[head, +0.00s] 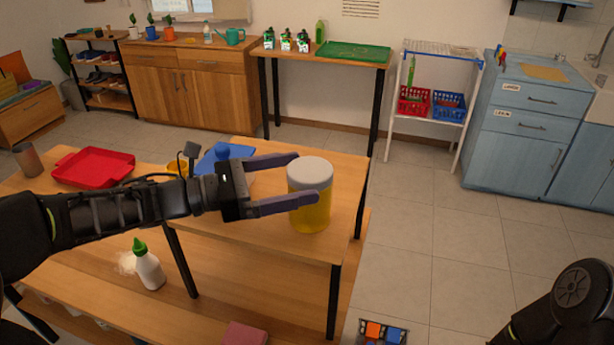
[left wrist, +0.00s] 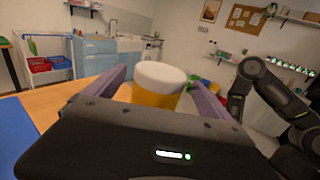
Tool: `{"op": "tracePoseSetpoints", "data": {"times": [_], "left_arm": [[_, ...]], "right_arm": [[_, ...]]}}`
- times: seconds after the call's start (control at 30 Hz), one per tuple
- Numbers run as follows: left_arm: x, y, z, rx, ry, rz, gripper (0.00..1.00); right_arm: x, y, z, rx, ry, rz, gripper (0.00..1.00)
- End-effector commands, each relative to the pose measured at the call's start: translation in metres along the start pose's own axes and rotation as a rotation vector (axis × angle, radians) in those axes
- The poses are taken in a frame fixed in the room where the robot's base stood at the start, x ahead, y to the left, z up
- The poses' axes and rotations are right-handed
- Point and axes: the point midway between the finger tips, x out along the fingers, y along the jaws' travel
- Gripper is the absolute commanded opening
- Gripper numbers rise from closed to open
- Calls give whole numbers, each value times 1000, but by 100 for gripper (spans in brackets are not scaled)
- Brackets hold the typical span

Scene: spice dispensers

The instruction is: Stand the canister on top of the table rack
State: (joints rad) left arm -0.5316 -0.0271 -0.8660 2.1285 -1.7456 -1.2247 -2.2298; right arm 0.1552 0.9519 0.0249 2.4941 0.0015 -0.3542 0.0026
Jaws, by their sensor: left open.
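The canister (head: 311,212) is yellow with a white lid and stands upright on the wooden top of the table rack (head: 290,240), near its right end. My left gripper (head: 305,178) comes in from the left and is open, with one finger on the far side and one on the near side of the canister. In the left wrist view the canister (left wrist: 158,88) sits between the two spread fingers (left wrist: 158,92). I cannot tell whether a finger touches it. My right arm shows at the lower right, but its gripper is out of frame.
A red tray (head: 93,166), a grey cup (head: 27,160), a yellow mug (head: 177,169) and a blue item (head: 222,158) are on the left.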

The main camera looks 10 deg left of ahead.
Motion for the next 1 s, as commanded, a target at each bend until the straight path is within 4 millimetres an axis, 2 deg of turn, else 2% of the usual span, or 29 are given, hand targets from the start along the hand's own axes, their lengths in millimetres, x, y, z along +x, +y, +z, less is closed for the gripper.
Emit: {"op": "tracePoseSetpoints", "data": {"times": [0.2,0.4,0.57,1.0], "left_arm": [[-48,2,-2,3,-2,6,94],[-80,1,-1,3,-1,3,94],[-89,0,0,1,1,1,94],[-89,0,0,0,1,0,94]], "right_arm": [[13,4,-1,-2,3,-4,49],[20,6,-2,-3,4,-5,49],[21,7,-2,-3,5,-5,49],[21,7,-2,-3,5,-4,49]]}}
